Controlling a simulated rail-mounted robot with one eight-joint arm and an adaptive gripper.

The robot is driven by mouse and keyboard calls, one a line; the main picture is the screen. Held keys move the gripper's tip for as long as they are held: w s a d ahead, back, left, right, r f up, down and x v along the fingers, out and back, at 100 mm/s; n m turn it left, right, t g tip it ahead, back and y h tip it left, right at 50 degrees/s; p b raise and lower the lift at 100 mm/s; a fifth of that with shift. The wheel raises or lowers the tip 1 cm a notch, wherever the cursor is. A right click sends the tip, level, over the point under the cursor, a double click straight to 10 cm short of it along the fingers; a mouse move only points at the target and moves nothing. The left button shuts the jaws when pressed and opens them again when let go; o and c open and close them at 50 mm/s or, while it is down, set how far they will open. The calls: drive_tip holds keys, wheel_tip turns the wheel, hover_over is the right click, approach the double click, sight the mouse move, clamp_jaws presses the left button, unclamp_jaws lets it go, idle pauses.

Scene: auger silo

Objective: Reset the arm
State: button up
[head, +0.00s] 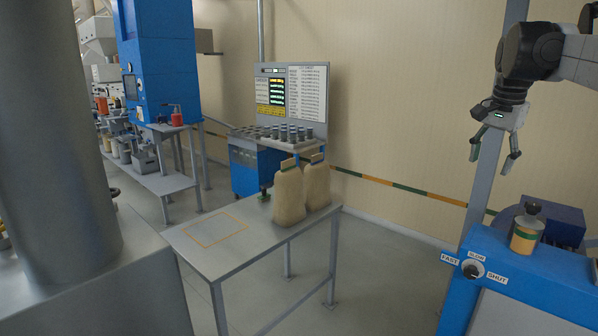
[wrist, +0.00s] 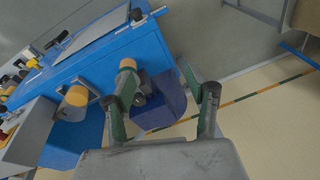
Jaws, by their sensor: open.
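My gripper (head: 494,146) hangs at the upper right of the head view, fingers pointing down and spread apart with nothing between them. It is in the air above the blue machine and a jar (head: 526,229) with a green and orange band, apart from both. In the wrist view my gripper (wrist: 166,98) shows its two fingers wide apart. Beyond them are the blue machine and a dark blue box (wrist: 160,104).
The blue machine (head: 530,272) carries a dial (head: 473,269) marked FAST, SLOW and SHUT. A grey table (head: 225,262) holds two tan sacks (head: 290,195) and an outlined square. A board (head: 292,92) stands behind a rack of cups. Floor between table and machine is clear.

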drive_tip(key=s+a+f+n+t+b, duration=0.1)
drive_tip(key=s+a+f+n+b, duration=0.2)
drive_tip(key=s+a, duration=0.55)
drive_tip(key=s+a+f+n+t+b, duration=0.15)
drive_tip(key=s+a+f+n, duration=0.25)
drive_tip(key=s+a+f, duration=0.65)
drive_tip(key=s+a+f+n+t+b, duration=0.15)
drive_tip(key=s+a+f+n, duration=0.45)
drive_tip(key=s+f, duration=0.65)
wheel_tip(320, 180, down, 23)
drive_tip(key=w+a+m+t+b, duration=0.1)
drive_tip(key=b, duration=2)
drive_tip(key=shift+w+y, duration=0.4)
drive_tip(key=shift+c, duration=0.4)
